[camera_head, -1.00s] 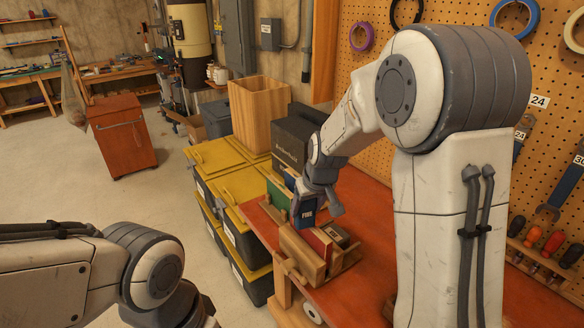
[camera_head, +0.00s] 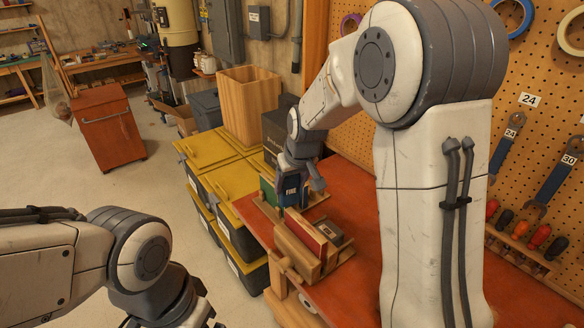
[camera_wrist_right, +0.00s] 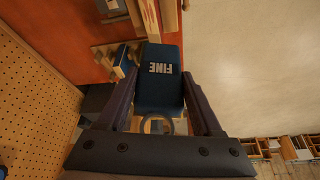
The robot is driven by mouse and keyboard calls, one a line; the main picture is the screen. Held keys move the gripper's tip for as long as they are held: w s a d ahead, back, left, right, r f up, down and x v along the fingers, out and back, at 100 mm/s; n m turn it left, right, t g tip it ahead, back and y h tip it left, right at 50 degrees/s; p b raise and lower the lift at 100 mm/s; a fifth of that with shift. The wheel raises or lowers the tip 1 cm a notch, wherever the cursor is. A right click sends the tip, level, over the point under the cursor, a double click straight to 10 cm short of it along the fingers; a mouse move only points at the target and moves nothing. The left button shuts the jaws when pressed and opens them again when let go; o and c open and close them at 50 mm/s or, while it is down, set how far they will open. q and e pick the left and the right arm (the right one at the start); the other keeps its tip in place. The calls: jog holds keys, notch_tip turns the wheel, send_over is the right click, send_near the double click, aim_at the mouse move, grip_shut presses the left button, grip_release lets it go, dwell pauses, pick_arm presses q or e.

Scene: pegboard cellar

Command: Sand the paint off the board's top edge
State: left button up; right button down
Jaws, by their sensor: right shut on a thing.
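My right gripper (camera_head: 298,187) is shut on a blue sanding block (camera_head: 290,190) marked FINE. The block also shows between the fingers in the right wrist view (camera_wrist_right: 158,85). A red-faced board (camera_head: 306,233) stands on edge in a wooden holder (camera_head: 295,257) on the bench. The block is beyond the board's far end and looks apart from it; its exact height is unclear. Whether paint is left on the top edge is too small to tell. My left arm is low at the left; its gripper (camera_head: 208,312) is only partly in view at the bottom edge.
The red bench top (camera_head: 352,190) also carries a green piece (camera_head: 267,192) in wood and a small block with a grey top (camera_head: 329,231) beside the board. Yellow-lidded bins (camera_head: 205,152) stand left of the bench. A pegboard (camera_head: 545,100) rises at right.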

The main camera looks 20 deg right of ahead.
notch_tip(320, 180, up, 2)
jog(key=shift+w+p, duration=0.1)
jog(key=shift+p, duration=0.5)
jog(key=shift+r+p, duration=0.3)
jog(key=shift+r, duration=0.15)
jog(key=shift+f, duration=0.1)
